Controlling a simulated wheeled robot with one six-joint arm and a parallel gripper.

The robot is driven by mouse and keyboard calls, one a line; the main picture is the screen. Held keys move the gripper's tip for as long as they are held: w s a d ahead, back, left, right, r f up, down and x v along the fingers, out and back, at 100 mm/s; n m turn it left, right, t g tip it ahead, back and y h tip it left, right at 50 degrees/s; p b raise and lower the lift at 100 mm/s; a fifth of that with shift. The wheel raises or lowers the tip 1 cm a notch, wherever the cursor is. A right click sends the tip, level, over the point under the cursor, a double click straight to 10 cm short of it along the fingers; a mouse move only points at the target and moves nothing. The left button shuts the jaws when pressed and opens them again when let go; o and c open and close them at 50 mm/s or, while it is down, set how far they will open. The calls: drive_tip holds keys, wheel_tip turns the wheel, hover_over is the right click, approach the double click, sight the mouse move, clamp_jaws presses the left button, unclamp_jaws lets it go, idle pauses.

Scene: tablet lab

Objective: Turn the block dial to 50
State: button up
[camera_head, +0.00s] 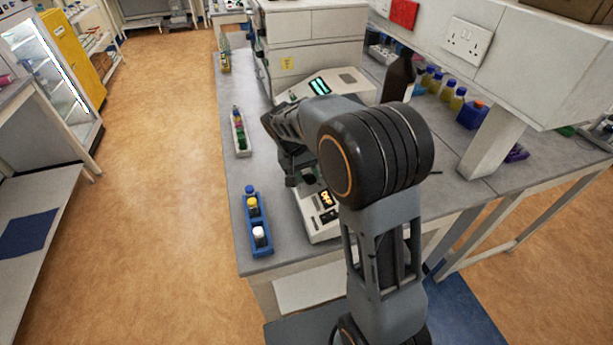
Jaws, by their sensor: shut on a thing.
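A white bench device (318,232) with a small lit orange display (326,198) stands near the front of the grey bench, partly behind my arm. The display's text is too small to read surely. My gripper (293,181) is at the left side of this device, pointing down beside its upper part. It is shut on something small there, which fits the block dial. The dial itself is hidden by the gripper and arm, so its pointer and setting cannot be seen.
A blue rack (262,248) with capped vials stands at the bench's left edge. A tube rack (240,134) is farther back. A larger machine with a green display (320,86) stands behind my arm. A brown bottle (398,80) is to the right.

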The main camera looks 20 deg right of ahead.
drive_tip(key=shift+m+b, duration=0.3)
drive_tip(key=shift+m, duration=0.6)
drive_tip(key=o, duration=0.9)
drive_tip(key=v, duration=1.4)
drive_tip(key=shift+d, duration=0.1)
